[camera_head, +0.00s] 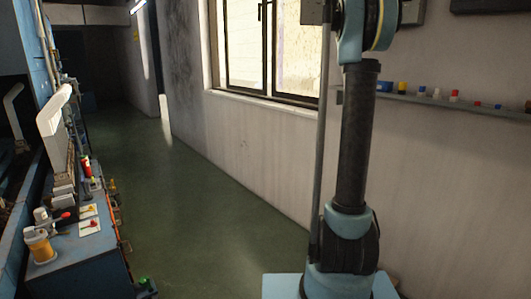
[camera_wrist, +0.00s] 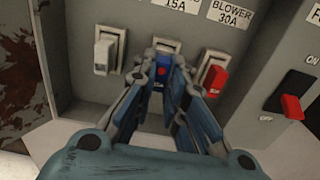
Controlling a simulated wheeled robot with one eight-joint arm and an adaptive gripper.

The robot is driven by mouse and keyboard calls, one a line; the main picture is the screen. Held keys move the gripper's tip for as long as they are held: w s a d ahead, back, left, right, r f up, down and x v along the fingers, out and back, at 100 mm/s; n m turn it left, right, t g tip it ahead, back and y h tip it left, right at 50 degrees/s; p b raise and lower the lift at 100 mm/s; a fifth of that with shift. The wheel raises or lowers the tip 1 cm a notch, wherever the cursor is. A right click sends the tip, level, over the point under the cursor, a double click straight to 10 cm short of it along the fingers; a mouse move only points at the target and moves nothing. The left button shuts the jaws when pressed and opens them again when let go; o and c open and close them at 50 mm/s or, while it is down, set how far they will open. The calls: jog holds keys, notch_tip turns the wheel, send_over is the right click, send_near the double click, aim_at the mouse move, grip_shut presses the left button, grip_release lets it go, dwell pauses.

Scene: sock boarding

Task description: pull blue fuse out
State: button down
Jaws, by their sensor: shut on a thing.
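The blue fuse (camera_wrist: 161,72) shows in the wrist view between the fingertips of my gripper (camera_wrist: 162,75). It sits at the middle socket of a grey fuse panel (camera_wrist: 140,15), mostly hidden by the fingers. My gripper is shut on the blue fuse. Whether the fuse is fully seated in its socket cannot be told. The head view does not show my gripper or the blue fuse clearly.
A white fuse (camera_wrist: 103,54) is left of my gripper and a red fuse (camera_wrist: 215,80) close on its right. A red-handled switch (camera_wrist: 290,105) is farther right.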

jog(key=shift+v, duration=1.8)
jog(key=v, duration=2)
dwell(0.7)
jog(key=shift+d, duration=0.15)
